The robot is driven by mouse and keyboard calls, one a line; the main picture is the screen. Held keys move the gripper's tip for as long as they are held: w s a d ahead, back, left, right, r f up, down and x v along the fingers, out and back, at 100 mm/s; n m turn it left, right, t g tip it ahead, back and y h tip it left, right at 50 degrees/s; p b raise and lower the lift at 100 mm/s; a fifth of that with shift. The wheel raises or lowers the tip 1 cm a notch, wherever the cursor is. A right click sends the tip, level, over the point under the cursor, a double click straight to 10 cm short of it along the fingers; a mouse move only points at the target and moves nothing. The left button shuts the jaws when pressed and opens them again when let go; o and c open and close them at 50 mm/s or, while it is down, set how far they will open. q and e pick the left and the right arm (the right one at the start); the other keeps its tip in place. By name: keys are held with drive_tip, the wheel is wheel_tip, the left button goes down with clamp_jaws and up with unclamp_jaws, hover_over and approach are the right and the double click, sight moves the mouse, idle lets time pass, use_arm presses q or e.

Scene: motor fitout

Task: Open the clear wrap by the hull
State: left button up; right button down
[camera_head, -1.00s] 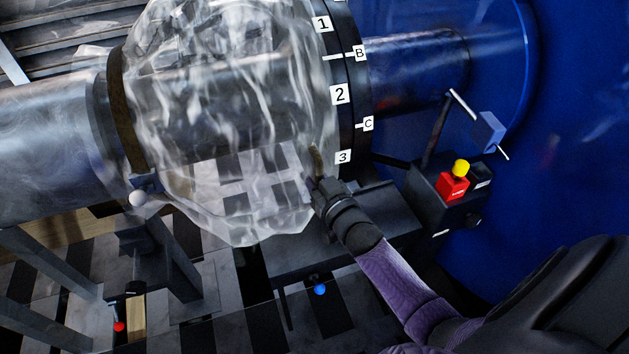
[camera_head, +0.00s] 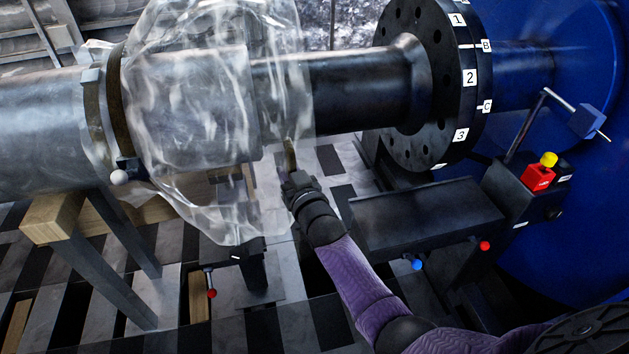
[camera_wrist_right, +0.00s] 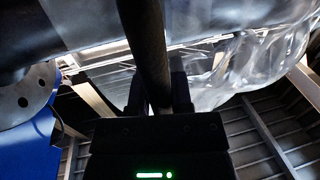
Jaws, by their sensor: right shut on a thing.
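The clear wrap (camera_head: 195,110) is a crumpled, see-through sleeve around the metal shaft, in the middle left of the head view. A dark band (camera_head: 118,110) with a pale round knob (camera_head: 118,177) circles its left end. Its right edge stands apart from the black numbered flange (camera_head: 436,130). In the right wrist view, the wrap (camera_wrist_right: 255,65) spreads to the right of the fingers (camera_wrist_right: 158,92); the fingertips' contact is partly hidden. My left gripper is not in view.
The bare dark shaft (camera_head: 340,90) runs between wrap and flange. The blue hull (camera_head: 580,220) stands at the right. A control box with a red and yellow button (camera_head: 541,174) sits in front of it. A black bench (camera_head: 425,210) and wooden-topped stand (camera_head: 52,218) are below.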

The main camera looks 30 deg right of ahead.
drive_tip(key=a, duration=0.2)
drive_tip(key=w+a, duration=0.1)
drive_tip(key=a, duration=0.2)
drive_tip(key=w+a+b, duration=0.1)
drive_tip(key=a, duration=0.1)
drive_tip(key=shift+a+f, duration=0.1)
drive_tip(key=shift+a, duration=0.25)
drive_tip(key=c, duration=0.5)
unclamp_jaws()
drive_tip(key=shift+c, duration=0.2)
